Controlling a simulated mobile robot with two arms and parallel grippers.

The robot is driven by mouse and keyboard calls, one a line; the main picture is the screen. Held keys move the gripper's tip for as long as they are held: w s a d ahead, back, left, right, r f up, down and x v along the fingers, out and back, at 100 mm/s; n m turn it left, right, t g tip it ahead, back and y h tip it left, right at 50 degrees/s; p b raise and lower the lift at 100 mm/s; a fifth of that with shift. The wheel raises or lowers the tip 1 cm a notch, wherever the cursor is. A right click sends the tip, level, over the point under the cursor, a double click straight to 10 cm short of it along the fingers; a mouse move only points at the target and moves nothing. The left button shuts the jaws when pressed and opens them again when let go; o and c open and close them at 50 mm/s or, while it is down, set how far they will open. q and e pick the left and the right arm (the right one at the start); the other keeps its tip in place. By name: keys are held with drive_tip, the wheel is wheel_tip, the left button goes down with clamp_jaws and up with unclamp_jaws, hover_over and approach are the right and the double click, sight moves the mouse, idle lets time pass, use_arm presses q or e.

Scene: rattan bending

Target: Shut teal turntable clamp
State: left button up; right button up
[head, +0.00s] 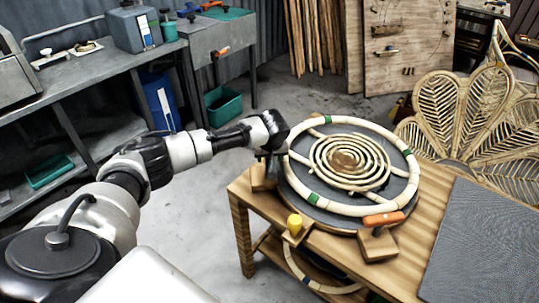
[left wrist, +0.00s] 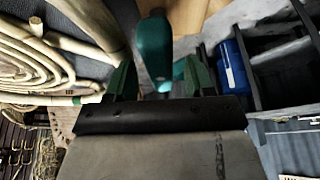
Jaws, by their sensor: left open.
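The teal clamp handle (left wrist: 153,50) stands up between the two green fingers of my left gripper (left wrist: 158,80) in the left wrist view. The fingers are open, one on each side of it, and the picture does not settle whether they touch it. In the head view my left gripper (head: 268,158) is at the left edge of the round turntable (head: 300,205), above a wooden block (head: 262,178), and the teal handle is hidden behind it. A pale rattan ring (head: 350,211) and a rattan spiral (head: 349,163) lie on the turntable. My right gripper is out of view.
An orange-handled clamp (head: 382,220) and a yellow-handled clamp (head: 294,224) stand at the turntable's near edge. A dark mat (head: 485,250) lies on the wooden table's right side. A woven rattan panel (head: 475,130) stands behind it. Open floor (head: 190,225) lies left of the table.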

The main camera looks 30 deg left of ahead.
use_arm(q)
drive_tip(key=shift+f, duration=0.3)
drive_tip(key=shift+w, duration=0.1)
drive_tip(key=c, duration=0.9)
